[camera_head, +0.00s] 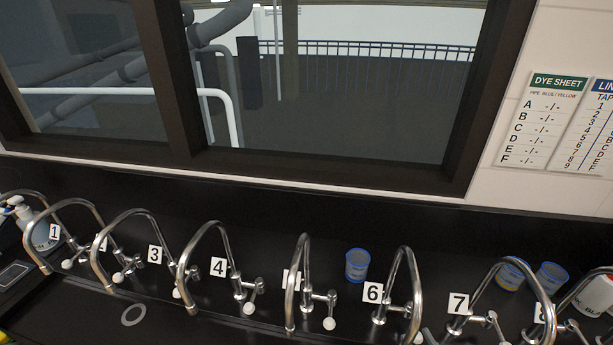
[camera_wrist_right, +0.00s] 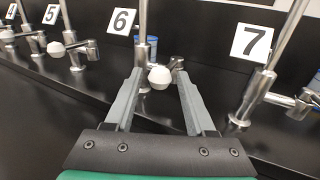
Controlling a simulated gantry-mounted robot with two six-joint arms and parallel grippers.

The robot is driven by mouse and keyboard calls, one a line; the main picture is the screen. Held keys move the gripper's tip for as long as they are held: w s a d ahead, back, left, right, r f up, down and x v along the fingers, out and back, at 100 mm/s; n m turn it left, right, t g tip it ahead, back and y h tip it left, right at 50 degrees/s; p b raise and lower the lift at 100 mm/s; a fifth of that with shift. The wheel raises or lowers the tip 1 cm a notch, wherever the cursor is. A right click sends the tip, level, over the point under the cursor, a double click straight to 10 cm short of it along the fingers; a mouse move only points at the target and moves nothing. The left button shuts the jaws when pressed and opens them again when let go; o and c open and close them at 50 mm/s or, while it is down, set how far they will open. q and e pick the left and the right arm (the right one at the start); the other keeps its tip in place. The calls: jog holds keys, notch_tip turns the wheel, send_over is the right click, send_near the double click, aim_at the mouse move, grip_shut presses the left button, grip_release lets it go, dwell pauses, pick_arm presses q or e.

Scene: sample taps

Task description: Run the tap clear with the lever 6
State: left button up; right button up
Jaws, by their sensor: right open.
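Tap 6 (camera_head: 415,290) is a tall chrome arched spout beside its white number 6 plate (camera_head: 372,292) in the head view. Its lever ends in a white ball knob (camera_head: 419,338) near the bottom edge. In the right wrist view, the number 6 plate (camera_wrist_right: 122,21) is at the upper left and the knob (camera_wrist_right: 160,77) shows between the fingers. My right gripper (camera_wrist_right: 158,74) is open, with one finger on each side of the knob. I cannot tell whether either finger touches it. My left gripper is not in view.
Tap 5's knob (camera_head: 329,323) stands to the left and tap 7's lever (camera_head: 484,318) to the right. A blue-rimmed cup (camera_head: 357,265) stands behind, between taps 5 and 6. Two more cups (camera_head: 510,273) (camera_head: 551,276) stand at the right.

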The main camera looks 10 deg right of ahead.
jog(key=shift+w, duration=0.55)
jog(key=shift+w+d+b, duration=0.2)
jog(key=shift+d+b, duration=0.5)
jog(key=shift+d, duration=2.55)
jog(key=shift+a, duration=0.1)
dwell(0.8)
